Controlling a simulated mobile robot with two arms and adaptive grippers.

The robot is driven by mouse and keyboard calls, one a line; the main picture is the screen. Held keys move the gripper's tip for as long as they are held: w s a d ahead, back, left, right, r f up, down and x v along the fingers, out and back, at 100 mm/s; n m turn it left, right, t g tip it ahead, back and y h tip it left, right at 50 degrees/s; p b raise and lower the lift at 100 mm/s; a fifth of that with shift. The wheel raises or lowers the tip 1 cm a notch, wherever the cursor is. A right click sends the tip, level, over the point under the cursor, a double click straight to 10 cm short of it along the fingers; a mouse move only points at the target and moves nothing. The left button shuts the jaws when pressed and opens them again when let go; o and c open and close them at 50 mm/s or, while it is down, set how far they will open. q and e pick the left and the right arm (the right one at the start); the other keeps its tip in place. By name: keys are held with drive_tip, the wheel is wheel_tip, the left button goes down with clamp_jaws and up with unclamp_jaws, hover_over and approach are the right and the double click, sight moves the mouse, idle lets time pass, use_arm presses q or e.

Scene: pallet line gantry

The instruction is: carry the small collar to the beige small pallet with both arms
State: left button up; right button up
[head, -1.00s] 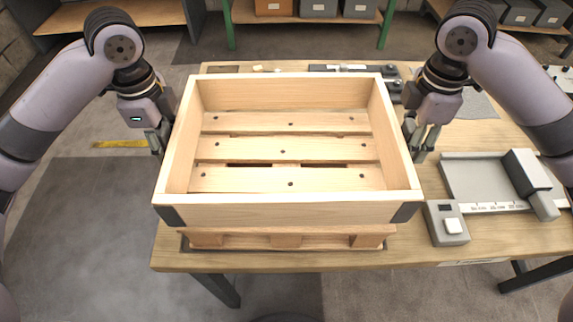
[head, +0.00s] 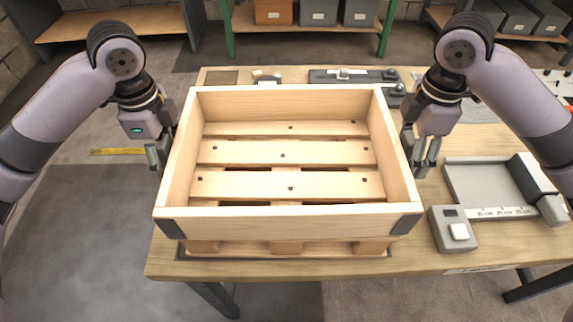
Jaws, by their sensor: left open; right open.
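The small collar (head: 285,221), a pale wooden frame with dark metal corners, sits on the beige small pallet (head: 290,183) on the table. The pallet's slats show inside the collar, and its blocks show below the front wall. The collar looks roughly lined up with the pallet; whether it is fully seated all round I cannot tell. My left gripper (head: 157,158) is open beside the collar's left wall. My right gripper (head: 421,155) is open beside the right wall, with a small gap. The inner fingers are partly hidden near the walls.
A grey device with a ruler (head: 500,211) and a small grey box with a button (head: 453,230) lie right of the collar on the table (head: 420,262). Dark tools (head: 355,77) lie behind it. Shelves with bins (head: 318,12) stand at the back.

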use_arm(q)
drive_tip(key=shift+r, duration=0.1)
wheel_tip(320, 180, up, 12)
drive_tip(key=shift+f, duration=0.1)
use_arm(e)
drive_tip(key=shift+r, duration=0.1)
wheel_tip(320, 180, up, 12)
drive_tip(key=shift+f, duration=0.1)
idle(0.7)
idle(0.5)
